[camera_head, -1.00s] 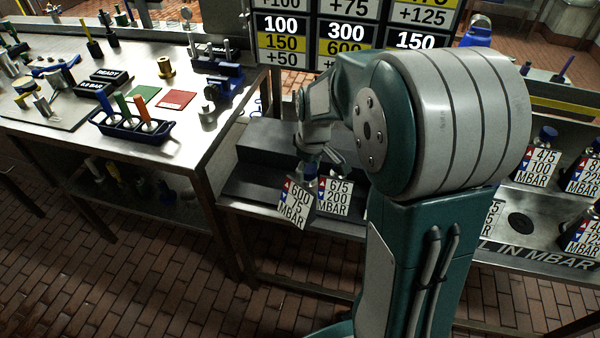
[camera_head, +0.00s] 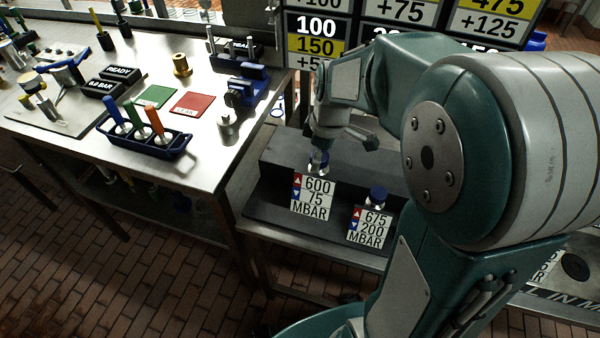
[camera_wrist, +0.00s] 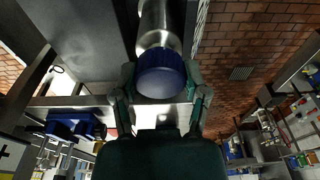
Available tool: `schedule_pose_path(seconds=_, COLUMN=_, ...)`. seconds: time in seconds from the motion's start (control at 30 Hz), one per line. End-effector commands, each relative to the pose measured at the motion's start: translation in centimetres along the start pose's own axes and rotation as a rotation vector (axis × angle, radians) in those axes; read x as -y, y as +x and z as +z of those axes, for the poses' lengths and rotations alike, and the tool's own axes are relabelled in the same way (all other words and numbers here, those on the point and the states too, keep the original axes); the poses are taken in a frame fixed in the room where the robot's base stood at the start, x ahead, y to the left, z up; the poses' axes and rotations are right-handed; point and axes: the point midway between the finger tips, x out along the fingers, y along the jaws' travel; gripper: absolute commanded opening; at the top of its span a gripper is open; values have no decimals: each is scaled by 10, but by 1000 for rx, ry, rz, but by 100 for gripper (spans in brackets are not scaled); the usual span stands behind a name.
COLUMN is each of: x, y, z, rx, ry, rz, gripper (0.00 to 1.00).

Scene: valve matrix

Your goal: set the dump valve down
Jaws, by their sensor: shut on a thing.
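My gripper (camera_head: 330,140) is shut on a silver valve with a blue cap, over the dark stepped stand. The valve's tag (camera_head: 313,193) reads 600 / 75 MBAR and hangs upright in front of it. I cannot tell whether the valve's base touches the stand. In the wrist view, the blue cap (camera_wrist: 162,74) sits between my two fingers (camera_wrist: 162,98), with the silver body beyond it. Neither tag names the dump valve.
The dark stand (camera_head: 262,218) has a raised step behind the valves. A steel workbench (camera_head: 205,170) stands left, with a blue tray (camera_head: 150,143) of coloured-handled tools, green and red pads and a blue vise. Number boards (camera_head: 318,30) rise behind. My arm hides the right side.

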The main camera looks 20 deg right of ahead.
Motion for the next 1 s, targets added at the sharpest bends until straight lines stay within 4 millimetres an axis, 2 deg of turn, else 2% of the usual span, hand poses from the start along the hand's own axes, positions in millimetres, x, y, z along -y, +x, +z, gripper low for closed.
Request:
schedule_pose_path(seconds=0.1, x=-6, y=17, z=-20, rx=2, ry=-4, rz=-3, gripper=0)
schedule_pose_path(seconds=0.3, x=-15, y=52, z=-41, rx=1, ry=-1, rz=-2, gripper=0)
schedule_pose_path(seconds=0.4, x=-18, y=63, z=-48, rx=0, ry=0, rz=0, gripper=0)
schedule_pose_path(seconds=0.57, x=-20, y=72, z=-53, rx=-1, ry=0, rz=1, gripper=0)
schedule_pose_path(seconds=0.8, x=-20, y=102, z=-50, rx=0, ry=1, rz=0, gripper=0)
schedule_pose_path(seconds=1.0, x=-21, y=103, z=-50, rx=-1, ry=1, rz=2, gripper=0)
